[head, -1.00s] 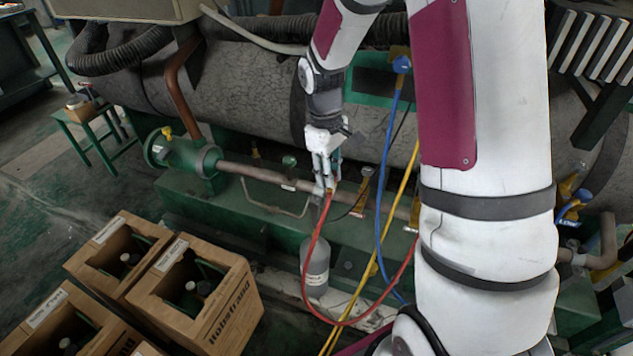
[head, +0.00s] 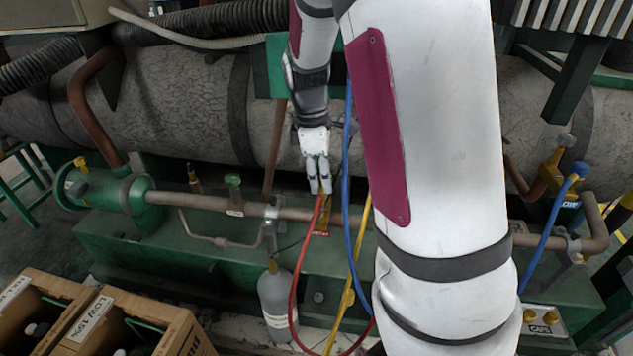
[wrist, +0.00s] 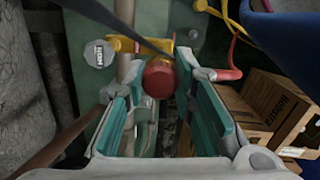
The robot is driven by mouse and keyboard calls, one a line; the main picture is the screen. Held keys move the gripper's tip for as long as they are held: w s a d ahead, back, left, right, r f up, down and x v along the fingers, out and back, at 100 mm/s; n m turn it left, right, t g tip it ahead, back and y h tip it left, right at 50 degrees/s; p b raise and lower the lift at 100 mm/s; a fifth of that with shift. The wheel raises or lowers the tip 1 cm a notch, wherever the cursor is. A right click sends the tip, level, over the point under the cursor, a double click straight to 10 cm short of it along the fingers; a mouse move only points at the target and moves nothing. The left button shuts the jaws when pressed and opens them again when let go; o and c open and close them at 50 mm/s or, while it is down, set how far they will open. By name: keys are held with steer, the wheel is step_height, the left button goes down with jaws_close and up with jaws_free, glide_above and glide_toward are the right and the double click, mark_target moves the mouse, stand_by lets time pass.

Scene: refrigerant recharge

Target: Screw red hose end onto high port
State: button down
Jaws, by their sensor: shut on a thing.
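My gripper (head: 319,191) points down, shut on the red hose end (wrist: 160,78), which shows as a red round piece between the teal-padded fingers in the wrist view. The red hose (head: 294,290) hangs from the fingertips in a loop. The high port's yellow valve (head: 323,219) is on the pipe just below and behind the fingertips. In the wrist view this yellow valve (wrist: 124,44), with a grey labelled knob, lies right beside the red end. I cannot tell whether the hose end touches the port, as the fingers hide the contact.
A blue hose (head: 352,200) and a yellow hose (head: 351,290) hang close right of my gripper. A grey cylinder (head: 276,300) stands below. The low valve (head: 562,185) with a blue hose is at right. Cardboard boxes (head: 180,335) stand lower left.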

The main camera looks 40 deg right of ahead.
steer(key=shift+d+f, duration=0.1)
steer(key=shift+f, duration=0.05)
steer(key=b, duration=0.4)
glide_above(323, 213)
steer(key=f, duration=0.4)
steer(key=shift+w+f, duration=0.15)
steer(key=shift+w, duration=0.05)
steer(key=shift+f+b, duration=0.65)
steer(key=shift+f, duration=0.4)
steer(key=shift+f, duration=0.85)
stand_by(1.5)
